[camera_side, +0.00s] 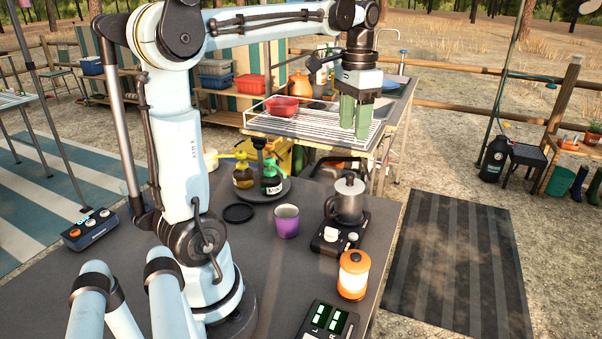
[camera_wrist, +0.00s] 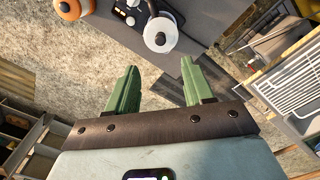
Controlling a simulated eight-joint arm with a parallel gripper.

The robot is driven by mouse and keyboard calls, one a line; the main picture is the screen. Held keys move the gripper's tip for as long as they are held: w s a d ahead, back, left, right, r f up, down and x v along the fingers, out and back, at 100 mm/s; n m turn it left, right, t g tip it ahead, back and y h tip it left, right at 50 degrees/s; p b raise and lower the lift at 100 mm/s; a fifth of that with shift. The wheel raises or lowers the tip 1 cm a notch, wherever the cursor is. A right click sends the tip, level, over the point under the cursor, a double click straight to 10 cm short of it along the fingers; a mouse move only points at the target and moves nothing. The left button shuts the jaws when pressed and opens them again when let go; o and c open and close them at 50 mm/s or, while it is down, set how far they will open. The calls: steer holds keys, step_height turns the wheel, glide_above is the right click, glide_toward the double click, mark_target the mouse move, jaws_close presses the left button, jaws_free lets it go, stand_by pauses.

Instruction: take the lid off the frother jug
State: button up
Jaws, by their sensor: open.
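The grey metal frother jug (camera_side: 347,209) stands upright on a black base (camera_side: 334,245) near the right edge of the dark table. Its pale lid (camera_side: 350,184) with a dark knob sits on top. In the wrist view the lid (camera_wrist: 158,27) shows from above, beyond the fingertips, with its knob. My gripper (camera_side: 355,132) has green fingers pointing down, spread apart with nothing between them. It is well above the jug and apart from it. The open fingers also show in the wrist view (camera_wrist: 160,68).
An orange lantern (camera_side: 353,274) stands in front of the jug, and a purple cup (camera_side: 286,221) stands to its left. Soap bottles (camera_side: 271,180) stand on a round tray farther left. A wire rack (camera_side: 300,126) lies behind. A black puck (camera_side: 239,212) lies flat on the table.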

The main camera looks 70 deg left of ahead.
mark_target(350, 174)
steer(key=shift+w+f, duration=0.1)
steer(key=shift+f, duration=5.85)
jaws_close()
steer(key=shift+r, duration=0.15)
